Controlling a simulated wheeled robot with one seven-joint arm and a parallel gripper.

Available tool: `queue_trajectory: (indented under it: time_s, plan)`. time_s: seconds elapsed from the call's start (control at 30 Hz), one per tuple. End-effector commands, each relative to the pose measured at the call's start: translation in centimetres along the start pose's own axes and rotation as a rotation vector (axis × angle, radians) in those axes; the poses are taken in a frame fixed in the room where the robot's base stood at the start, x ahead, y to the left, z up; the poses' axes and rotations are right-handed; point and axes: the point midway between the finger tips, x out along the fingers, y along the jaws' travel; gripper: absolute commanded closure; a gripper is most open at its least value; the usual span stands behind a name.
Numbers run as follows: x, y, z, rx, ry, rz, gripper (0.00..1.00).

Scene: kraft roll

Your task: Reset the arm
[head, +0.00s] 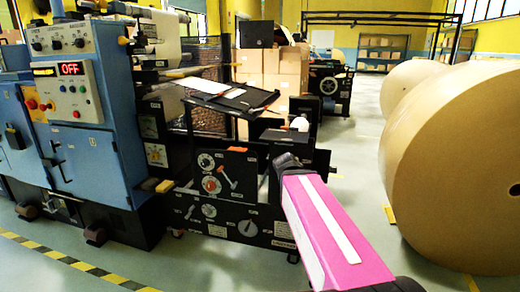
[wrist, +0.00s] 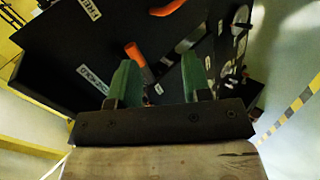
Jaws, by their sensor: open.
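My gripper (wrist: 157,72) shows in the wrist view as two green fingers, apart and with nothing gripped between them. A black machine panel (wrist: 75,45) lies in front of the fingers. An orange-handled lever (wrist: 138,55) is on it, just beyond the gap between the fingertips; I cannot tell whether they touch it. A second orange handle (wrist: 167,8) is farther up. White labels (wrist: 95,80) sit to the left. In the head view my pink arm reaches toward the black machine (head: 255,215), which has dials and a red-tipped lever (head: 226,176). My fingers cannot be made out there.
A blue cabinet (head: 85,130) with an OFF display stands at left. Stacked cartons (head: 285,70) are behind the machine. Yellow-black floor tape (head: 75,262) runs at lower left. Floor between machine and rolls is open.

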Motion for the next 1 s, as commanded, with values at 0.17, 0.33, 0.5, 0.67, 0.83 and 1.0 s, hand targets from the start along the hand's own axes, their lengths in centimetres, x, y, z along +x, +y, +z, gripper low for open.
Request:
queue_trajectory:
  time_s: [0.17,0.33,0.5,0.67,0.83,1.0]
  plan:
    - [3.1,-7.3,2.5,0.290,-0.100,-0.224,0.56]
    - [4.8,-14.5,4.7,0.573,-0.246,-0.429,0.56]
    - [5.2,-20.5,6.4,0.806,-0.411,-0.590,0.56]
    - [5.0,-23.9,7.2,0.934,-0.522,-0.674,0.56]
    - [4.8,-24.9,7.5,0.977,-0.561,-0.700,0.56]
    - [4.8,-24.8,7.5,0.977,-0.560,-0.699,0.56]
